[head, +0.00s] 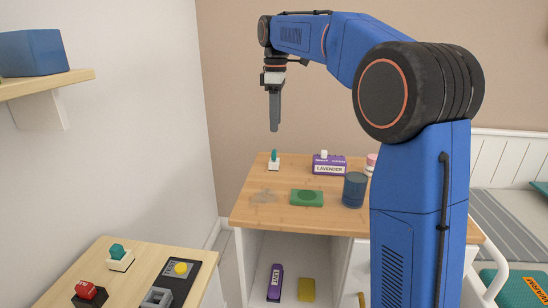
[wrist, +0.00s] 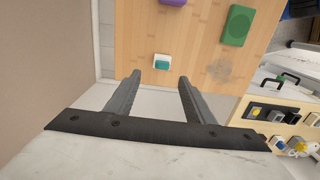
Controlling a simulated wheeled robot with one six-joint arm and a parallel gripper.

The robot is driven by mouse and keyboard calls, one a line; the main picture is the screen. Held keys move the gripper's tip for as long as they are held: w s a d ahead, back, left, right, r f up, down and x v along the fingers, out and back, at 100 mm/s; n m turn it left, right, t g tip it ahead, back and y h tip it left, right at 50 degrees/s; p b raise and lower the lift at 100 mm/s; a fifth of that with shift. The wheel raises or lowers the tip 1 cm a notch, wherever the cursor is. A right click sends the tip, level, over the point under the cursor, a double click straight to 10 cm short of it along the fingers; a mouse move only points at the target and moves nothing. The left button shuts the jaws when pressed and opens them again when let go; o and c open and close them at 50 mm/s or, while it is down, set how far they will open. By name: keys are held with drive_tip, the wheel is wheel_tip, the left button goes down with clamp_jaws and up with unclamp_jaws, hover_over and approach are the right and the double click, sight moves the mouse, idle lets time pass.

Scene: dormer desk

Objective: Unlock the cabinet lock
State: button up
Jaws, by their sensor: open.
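My gripper (head: 273,128) hangs pointing down above the far left part of the wooden desk. In the wrist view its two grey fingers (wrist: 160,78) are spread apart with nothing between them. A small white base with a teal knob (head: 274,160) stands on the desk below the gripper. It also shows in the wrist view (wrist: 162,62), just beyond the fingertips. A similar white base with a teal knob (head: 120,256) sits on the left bench. I cannot tell which fitting is the cabinet lock.
The desk (head: 250,211) holds a purple lavender box (head: 329,165), a green block (head: 307,198) and a dark blue cup (head: 355,190). Below are a purple box (head: 275,283) and a yellow block (head: 307,290). The left bench holds a red button (head: 87,290) and a yellow knob (head: 181,268).

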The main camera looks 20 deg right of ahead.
hover_over(275, 150)
wheel_tip(275, 150, down, 5)
drive_tip(key=shift+w+d+f, duration=0.15)
drive_tip(key=shift+s+f, duration=0.2)
drive_tip(key=shift+f, duration=2.45)
drive_tip(key=c, duration=1.1)
